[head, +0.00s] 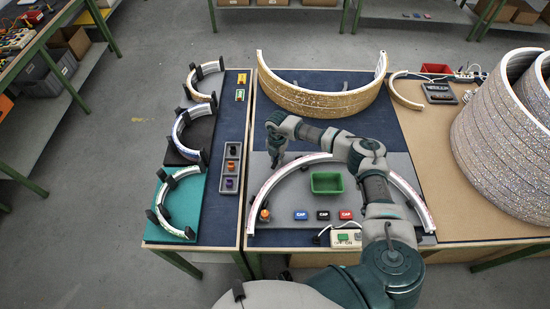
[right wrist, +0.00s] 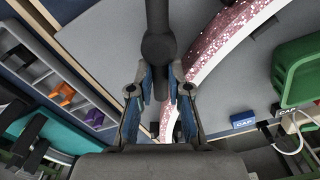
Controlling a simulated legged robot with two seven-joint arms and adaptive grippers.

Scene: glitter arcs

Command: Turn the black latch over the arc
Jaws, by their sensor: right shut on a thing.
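My right gripper (head: 276,163) is over the grey board (head: 400,160), at the upper left of the large arc (head: 412,188). In the right wrist view, the gripper (right wrist: 160,78) has its fingers on both sides of the black latch (right wrist: 158,47) and is shut on it. The latch shows a round knob and a straight black bar running up the picture. The arc (right wrist: 215,45), pink glitter with a white edge, passes just right of the latch. The bar does not visibly cross the arc here. In the head view my gripper hides the latch. My left gripper is not in view.
A green bin (head: 327,183) sits inside the arc, with blue, black and red caps (head: 322,215) in front. A grey tray (head: 232,148) holds small coloured parts at left. A gold glitter arc (head: 320,98) stands behind. Large glitter rings (head: 500,130) stand at right.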

